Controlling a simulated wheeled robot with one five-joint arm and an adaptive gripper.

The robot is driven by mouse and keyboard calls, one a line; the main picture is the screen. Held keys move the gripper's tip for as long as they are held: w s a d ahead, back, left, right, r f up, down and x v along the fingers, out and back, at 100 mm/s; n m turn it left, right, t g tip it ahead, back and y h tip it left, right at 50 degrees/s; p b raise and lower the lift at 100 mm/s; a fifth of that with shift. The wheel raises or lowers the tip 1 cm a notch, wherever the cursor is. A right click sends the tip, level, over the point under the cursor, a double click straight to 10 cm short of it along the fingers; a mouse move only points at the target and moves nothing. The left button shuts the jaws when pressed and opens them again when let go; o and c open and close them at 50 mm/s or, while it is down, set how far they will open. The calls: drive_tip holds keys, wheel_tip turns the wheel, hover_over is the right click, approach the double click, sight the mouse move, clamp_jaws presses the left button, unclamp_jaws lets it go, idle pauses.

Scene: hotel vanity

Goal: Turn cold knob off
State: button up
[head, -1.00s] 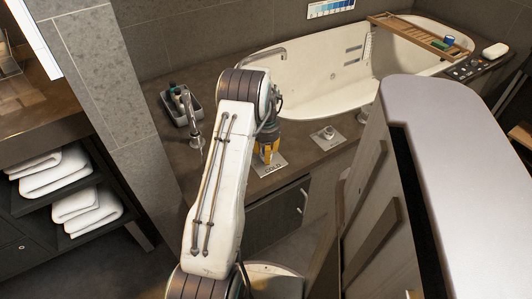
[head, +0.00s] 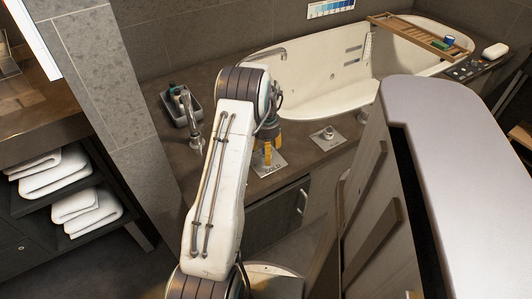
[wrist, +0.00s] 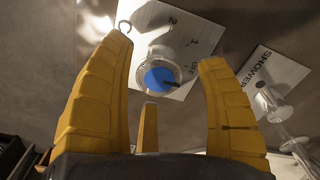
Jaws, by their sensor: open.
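The cold knob (wrist: 158,76) has a round clear rim and a blue top with a dark pointer. It sits on a white plate (wrist: 205,35) marked 1, 2 and OFF; the pointer lies toward the OFF side. My gripper (wrist: 165,52) is open, its yellow fingers spread around the knob's sides in the wrist view, with a gap on each side. In the head view my gripper (head: 268,152) points down over the plate marked COLD (head: 270,170), and the knob is hidden behind the fingers.
A second knob (head: 328,132) on a plate stands to the right; the wrist view shows its SHOWER plate (wrist: 262,72). The white bathtub (head: 330,75) is behind, a cabinet below the counter.

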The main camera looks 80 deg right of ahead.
wheel_tip(320, 180, up, 10)
drive_tip(key=shift+r, duration=0.25)
idle(1.0)
